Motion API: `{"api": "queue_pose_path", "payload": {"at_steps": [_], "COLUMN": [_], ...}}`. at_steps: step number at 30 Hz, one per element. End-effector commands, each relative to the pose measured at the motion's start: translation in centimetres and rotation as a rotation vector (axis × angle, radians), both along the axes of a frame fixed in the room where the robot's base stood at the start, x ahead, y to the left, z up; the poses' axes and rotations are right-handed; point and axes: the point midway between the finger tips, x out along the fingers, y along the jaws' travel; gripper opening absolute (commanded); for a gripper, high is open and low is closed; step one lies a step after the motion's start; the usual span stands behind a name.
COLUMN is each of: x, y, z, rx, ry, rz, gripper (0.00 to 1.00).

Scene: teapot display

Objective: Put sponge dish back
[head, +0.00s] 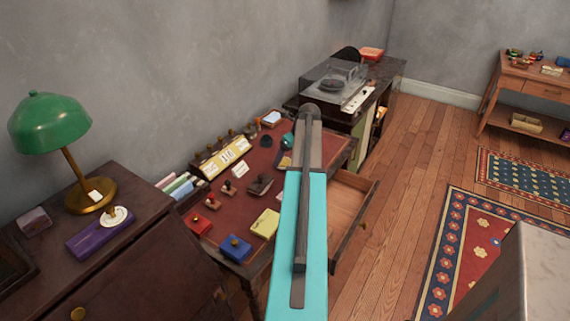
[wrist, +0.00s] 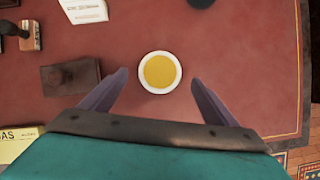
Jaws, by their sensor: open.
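The sponge dish (wrist: 144,84) is a small round white dish with a yellow-orange sponge in it. It sits on the red desk top in the wrist view. My gripper (wrist: 159,76) is open above it, with one dark finger to each side of the dish in the picture. The fingers do not appear to touch it. In the head view my turquoise arm reaches over the desk and covers part of it; I cannot clearly make out the dish or the fingertips there.
The desk (head: 262,184) holds several stamps, a yellow box (head: 265,223) and a blue box (head: 235,248). Its drawer (head: 349,206) stands open on the right. A green lamp (head: 48,124) and a purple box (head: 100,234) are on the left cabinet. A record player (head: 333,80) stands behind.

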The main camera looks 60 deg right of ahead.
Motion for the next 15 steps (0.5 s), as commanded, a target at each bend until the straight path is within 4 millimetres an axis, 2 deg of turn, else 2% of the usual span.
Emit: {"api": "queue_pose_path", "payload": {"at_steps": [9, 15], "x": [1.3, 1.4], "y": [-0.4, -0.4], "z": [-2.9, -3.4], "rx": [0.000, 0.000], "ry": [0.000, 0.000], "rz": [0.000, 0.000], "gripper": [0.82, 0.82]}}
